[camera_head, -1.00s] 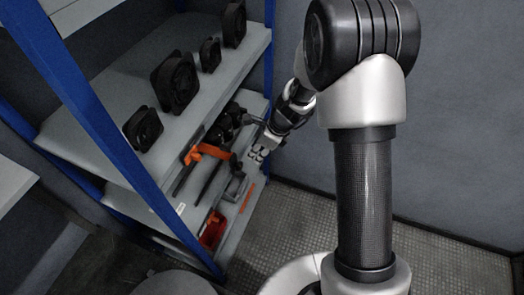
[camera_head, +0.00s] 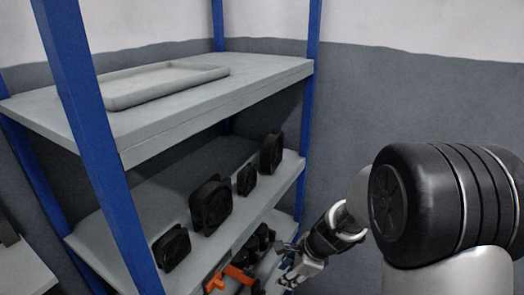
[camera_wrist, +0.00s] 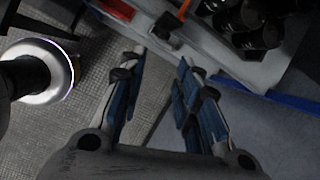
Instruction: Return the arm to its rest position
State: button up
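My arm is on the right of the head view, bent toward the shelving unit. My gripper (camera_head: 288,281) is low in that view, beside the front edge of the lower shelf. In the wrist view my gripper (camera_wrist: 163,60) has its two blue-padded fingers spread apart, with nothing between them. The floor and a grey shelf edge show beyond the fingertips.
A blue-posted shelving unit (camera_head: 92,150) stands at the left. Its top shelf holds a grey tray (camera_head: 165,84), and its middle shelf holds several black fans (camera_head: 211,205). An orange item (camera_head: 236,275) and black parts (camera_wrist: 250,22) lie on the lower shelf. A wall is behind.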

jog(key=s+d+r+n+t+h, duration=0.1)
jog(key=s+d+r+n+h, duration=0.1)
jog(key=s+r+n, duration=1.35)
jog(key=s+d+r+n+h, duration=0.1)
jog(key=s+d+n, duration=0.1)
jog(key=s, duration=0.3)
jog(key=s+d+r+n+t, duration=0.1)
jog(key=s+d+r+n, duration=0.1)
jog(key=s, duration=0.2)
jog(key=shift+s+d+r+n+h, duration=0.2)
jog(key=shift+s+r+n+h, duration=0.05)
jog(key=shift+s+n+h, duration=0.15)
jog(key=shift+w, duration=0.1)
dwell(0.5)
